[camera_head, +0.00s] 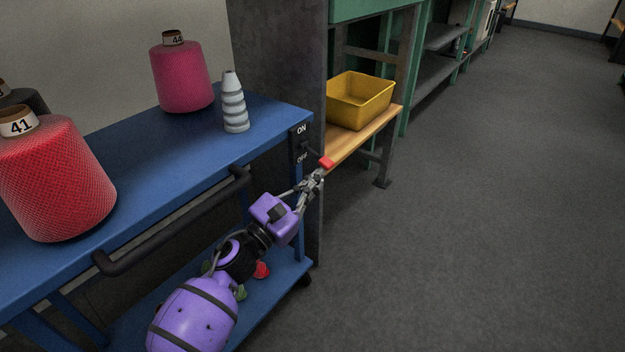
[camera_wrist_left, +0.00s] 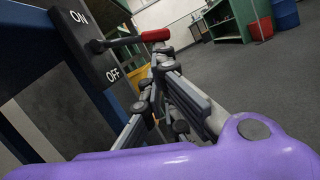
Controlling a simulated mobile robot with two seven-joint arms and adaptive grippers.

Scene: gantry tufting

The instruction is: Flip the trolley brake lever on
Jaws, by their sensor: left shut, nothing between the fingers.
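The brake lever has a dark shaft and a red knob (camera_head: 326,162). It sticks out from a dark plate (camera_head: 297,144) marked ON above and OFF below, at the right end of the blue trolley (camera_head: 270,112). In the left wrist view the lever's red knob (camera_wrist_left: 155,35) points right from the plate (camera_wrist_left: 88,52), its pivot between the two words; I cannot tell which setting it is at. My left gripper (camera_head: 316,177) is shut and empty, its fingertips just below the knob. In the left wrist view the fingertips (camera_wrist_left: 162,58) show close under it; contact is unclear.
A black push handle (camera_head: 175,228) runs along the trolley's side. Yarn cones (camera_head: 55,180) (camera_head: 182,78) and a grey ribbed cone (camera_head: 233,103) stand on top. A yellow bin (camera_head: 358,100) sits on a wooden bench (camera_head: 365,137) behind. The grey floor (camera_head: 480,200) at right is clear.

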